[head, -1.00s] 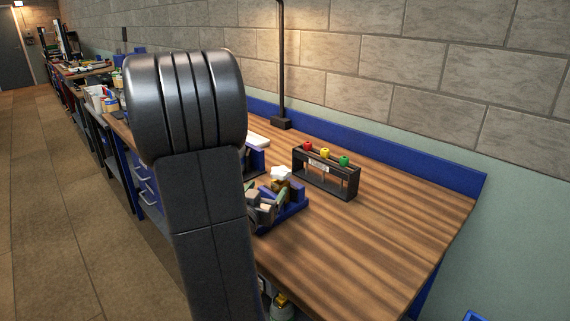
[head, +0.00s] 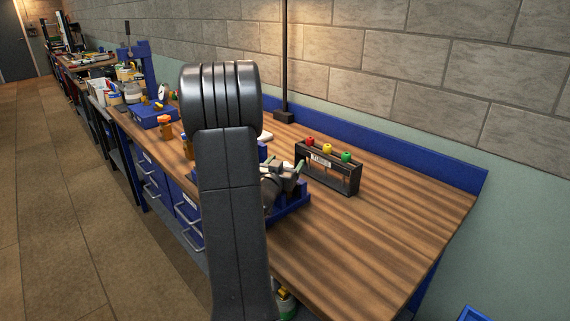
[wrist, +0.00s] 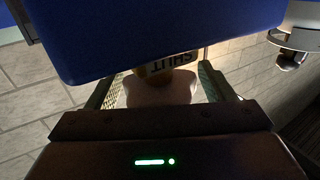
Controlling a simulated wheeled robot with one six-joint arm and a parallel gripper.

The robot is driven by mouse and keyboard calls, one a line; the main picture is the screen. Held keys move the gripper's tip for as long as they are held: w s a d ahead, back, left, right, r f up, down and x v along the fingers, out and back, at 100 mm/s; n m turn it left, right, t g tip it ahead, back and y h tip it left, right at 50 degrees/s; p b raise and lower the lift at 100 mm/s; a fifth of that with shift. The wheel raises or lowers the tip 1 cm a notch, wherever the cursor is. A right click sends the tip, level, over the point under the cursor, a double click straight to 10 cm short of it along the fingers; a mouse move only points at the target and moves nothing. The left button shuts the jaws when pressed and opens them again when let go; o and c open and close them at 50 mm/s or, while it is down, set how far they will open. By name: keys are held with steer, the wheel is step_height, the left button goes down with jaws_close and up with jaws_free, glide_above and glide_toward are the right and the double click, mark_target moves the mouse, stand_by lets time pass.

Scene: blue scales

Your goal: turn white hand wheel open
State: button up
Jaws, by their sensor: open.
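The white hand wheel (wrist: 162,90) shows in the wrist view as a pale lobed shape between my two fingers. Just above it is a yellowish label (wrist: 172,66) with the word SHUT, seen upside down. My gripper (wrist: 160,84) is open, with one finger on each side of the wheel. I cannot tell whether the fingers touch it. In the head view my gripper (head: 284,172) is over the blue fixture (head: 292,206) on the bench, and the wheel is hidden behind it. A large blue panel (wrist: 170,35) fills the top of the wrist view.
A black rack (head: 328,170) with red, yellow and green knobs stands close to the right of my gripper. A black post (head: 285,60) rises at the back of the wooden bench (head: 390,215). The bench's right side is clear. A blue stand (head: 148,113) is further left.

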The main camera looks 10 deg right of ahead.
steer(key=c, duration=1)
steer(key=shift+o, duration=0.2)
steer(key=shift+f, duration=0.1)
